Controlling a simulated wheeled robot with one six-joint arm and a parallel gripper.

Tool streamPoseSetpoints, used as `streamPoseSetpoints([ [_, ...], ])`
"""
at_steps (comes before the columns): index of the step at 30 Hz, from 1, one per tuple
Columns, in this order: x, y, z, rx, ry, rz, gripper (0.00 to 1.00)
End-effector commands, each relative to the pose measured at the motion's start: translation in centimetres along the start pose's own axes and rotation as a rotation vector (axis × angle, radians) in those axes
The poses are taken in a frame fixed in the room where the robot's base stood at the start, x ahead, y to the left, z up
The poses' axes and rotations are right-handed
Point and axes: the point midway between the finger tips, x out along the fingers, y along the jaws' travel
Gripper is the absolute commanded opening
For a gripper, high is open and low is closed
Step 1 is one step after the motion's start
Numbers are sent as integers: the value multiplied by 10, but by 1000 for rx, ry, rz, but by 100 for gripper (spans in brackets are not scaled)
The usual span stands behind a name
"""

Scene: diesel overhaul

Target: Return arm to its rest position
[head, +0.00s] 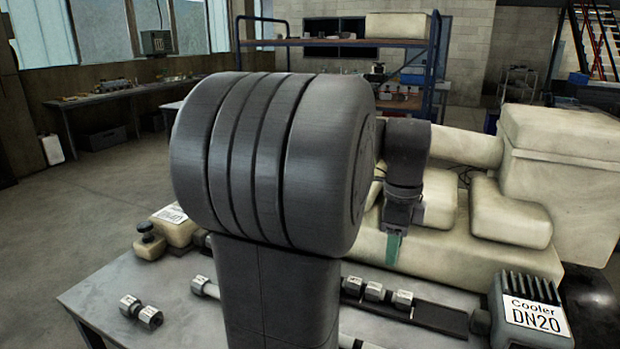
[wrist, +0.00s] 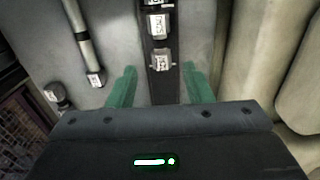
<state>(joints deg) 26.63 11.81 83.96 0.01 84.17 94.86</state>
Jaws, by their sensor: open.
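My gripper (wrist: 160,88) shows in the wrist view with its two green fingers spread wide and nothing between them. It hangs above a dark strip with small labelled metal parts (wrist: 158,58) on the grey table. In the head view my gripper (head: 394,248) points down in front of the cream engine body, with green fingers partly seen. My own large dark arm link fills the middle of the head view and hides much of the table.
The grey table (head: 100,297) carries labelled fittings (head: 141,311), a cream valve block (head: 165,232) and a Cooler DN20 block (head: 530,312). The cream engine (head: 452,255) stands close behind. A blue shelf rack (head: 433,60) and a workbench (head: 120,92) stand farther back. Open floor lies at left.

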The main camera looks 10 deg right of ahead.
Motion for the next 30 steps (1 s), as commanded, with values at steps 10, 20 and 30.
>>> streamPoseSetpoints([
  [10,72,1,0,0,0,5,46],
  [20,113,1,0,0,0,3,46],
  [30,112,0,0,0,0,1,46],
])
